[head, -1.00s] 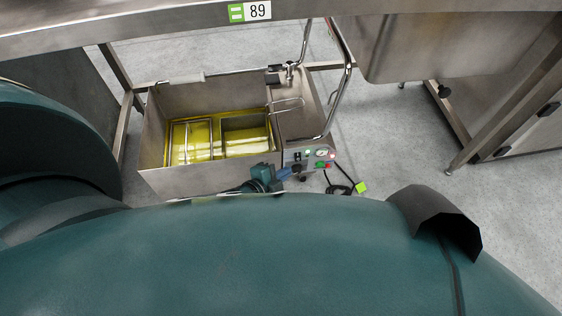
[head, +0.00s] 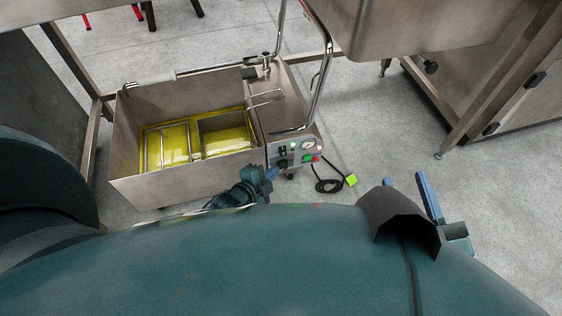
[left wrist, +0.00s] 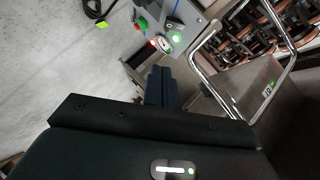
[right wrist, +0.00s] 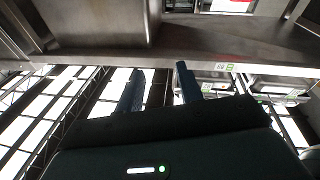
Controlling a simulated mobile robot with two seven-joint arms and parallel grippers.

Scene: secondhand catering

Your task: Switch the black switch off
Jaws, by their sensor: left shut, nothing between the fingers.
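The control panel (head: 299,153) is on the right front of a steel fryer. It carries small dark switches (head: 283,150), a lit white-green lamp, a round gauge, a red lamp and green and red buttons. The left wrist view shows the panel (left wrist: 186,14) close up, with a lit green lamp (left wrist: 174,36); which dark part is the black switch is hard to tell. My left gripper (head: 275,172) is shut and empty, just in front of the panel's lower left; its fingers (left wrist: 162,88) point at the panel. My right gripper (head: 441,212) is open and empty, far right of the fryer.
The fryer (head: 185,180) has two yellow basins and a bent metal pipe (head: 322,90) rising beside the panel. A steel sink unit (head: 400,40) stands behind right.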

